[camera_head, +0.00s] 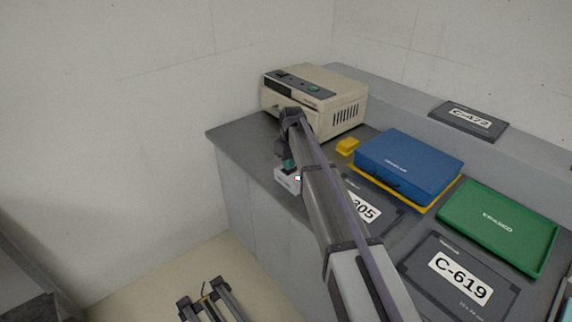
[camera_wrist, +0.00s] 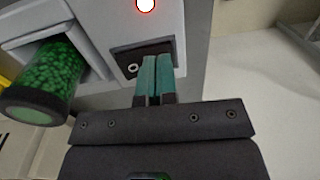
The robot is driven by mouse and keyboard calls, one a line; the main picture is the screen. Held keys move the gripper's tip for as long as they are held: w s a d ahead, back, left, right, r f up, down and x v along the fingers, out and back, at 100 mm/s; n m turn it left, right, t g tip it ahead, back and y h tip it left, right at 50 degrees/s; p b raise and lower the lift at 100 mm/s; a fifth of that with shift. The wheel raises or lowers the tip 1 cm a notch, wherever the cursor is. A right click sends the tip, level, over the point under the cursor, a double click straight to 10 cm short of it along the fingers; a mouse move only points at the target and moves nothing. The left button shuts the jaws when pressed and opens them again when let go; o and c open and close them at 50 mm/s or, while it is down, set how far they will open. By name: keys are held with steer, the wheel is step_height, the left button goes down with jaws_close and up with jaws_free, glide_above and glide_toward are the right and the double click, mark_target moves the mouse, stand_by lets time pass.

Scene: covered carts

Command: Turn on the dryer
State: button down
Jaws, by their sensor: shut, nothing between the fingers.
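A small white-grey unit (camera_head: 287,181) stands at the counter's front-left edge in the head view, partly hidden by my arm. The wrist view shows a light grey panel (camera_wrist: 105,18) up close, apparently this unit. It has a round light with a red rim (camera_wrist: 146,4), a black plate with a small round metal part (camera_wrist: 132,68), and a clear cylinder of green beads (camera_wrist: 42,85) at the left. No readable label tells whether it is the dryer. My gripper (camera_wrist: 157,60) is shut and empty, its teal fingertips over the black plate; contact cannot be told.
A beige machine (camera_head: 342,108) with a green button stands behind my gripper. A yellow piece (camera_head: 347,147), a blue case (camera_head: 408,164), a green tray (camera_head: 498,224) and dark labelled covers (camera_head: 462,283) lie to the right. Open floor lies left of the counter.

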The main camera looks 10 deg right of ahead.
steer(key=shift+w+d+r, duration=0.2)
steer(key=shift+d, duration=0.1)
steer(key=shift+r, duration=0.1)
step_height(320, 180, up, 14)
steer(key=s+a+p, duration=0.1)
steer(key=p, duration=1.3)
steer(key=shift+a, duration=0.25)
steer(key=s+d+m, duration=0.2)
steer(key=s, duration=0.9)
steer(key=s+d+m, duration=0.2)
steer(key=s+d, duration=0.1)
steer(key=s, duration=0.9)
steer(key=s+d+m, duration=0.2)
steer(key=s, duration=0.9)
steer(key=shift+s+d+f+m+h, duration=0.15)
steer(key=shift+d+f+m+h, duration=0.05)
steer(key=shift+d+m+h, duration=0.1)
